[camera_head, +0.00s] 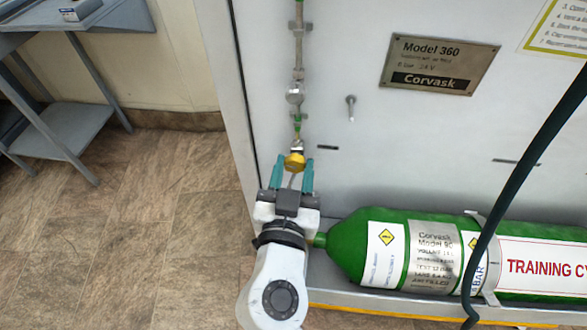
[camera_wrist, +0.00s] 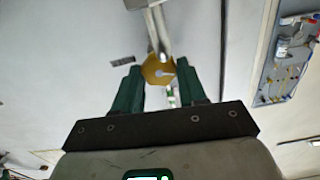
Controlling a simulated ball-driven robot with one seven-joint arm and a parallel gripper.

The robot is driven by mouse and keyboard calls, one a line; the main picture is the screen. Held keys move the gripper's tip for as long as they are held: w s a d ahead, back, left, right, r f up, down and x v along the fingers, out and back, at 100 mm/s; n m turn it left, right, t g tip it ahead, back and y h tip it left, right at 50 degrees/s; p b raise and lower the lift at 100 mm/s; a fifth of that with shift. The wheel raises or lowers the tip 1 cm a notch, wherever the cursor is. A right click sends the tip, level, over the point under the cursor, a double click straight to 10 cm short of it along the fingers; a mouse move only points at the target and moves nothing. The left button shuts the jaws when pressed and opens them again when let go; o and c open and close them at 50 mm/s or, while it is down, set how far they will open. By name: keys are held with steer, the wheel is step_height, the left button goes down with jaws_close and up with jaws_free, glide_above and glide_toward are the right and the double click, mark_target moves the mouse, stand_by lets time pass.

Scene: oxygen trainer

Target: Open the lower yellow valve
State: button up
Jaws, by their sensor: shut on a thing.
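The lower yellow valve (camera_head: 294,162) sits on the vertical pipe at the lower left of the grey panel. My gripper (camera_head: 292,176) reaches up to it from below, with one teal finger on each side. In the wrist view the yellow valve (camera_wrist: 158,70) shows as a yellow knob between the two fingertips of my gripper (camera_wrist: 160,78), and the jaws are shut on it. A metal pipe passes over the knob there. The handle's exact turn angle is hard to tell.
A green cylinder (camera_head: 350,244) lies on a shelf just right of my gripper. A dark hose (camera_head: 520,180) crosses in front of the panel at right. A grey side table (camera_head: 75,118) stands at left. The floor between is clear.

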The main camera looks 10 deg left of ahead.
steer(key=shift+c, duration=0.4)
steer(key=shift+a+n+p, duration=0.1)
steer(key=shift+n+p, duration=0.25)
steer(key=shift+n, duration=2.65)
steer(key=o, duration=1.1)
steer(key=shift+c, duration=0.2)
steer(key=s, duration=1)
steer(key=shift+s+a+p, duration=0.2)
steer(key=shift+s+p, duration=0.2)
steer(key=shift+p, duration=0.05)
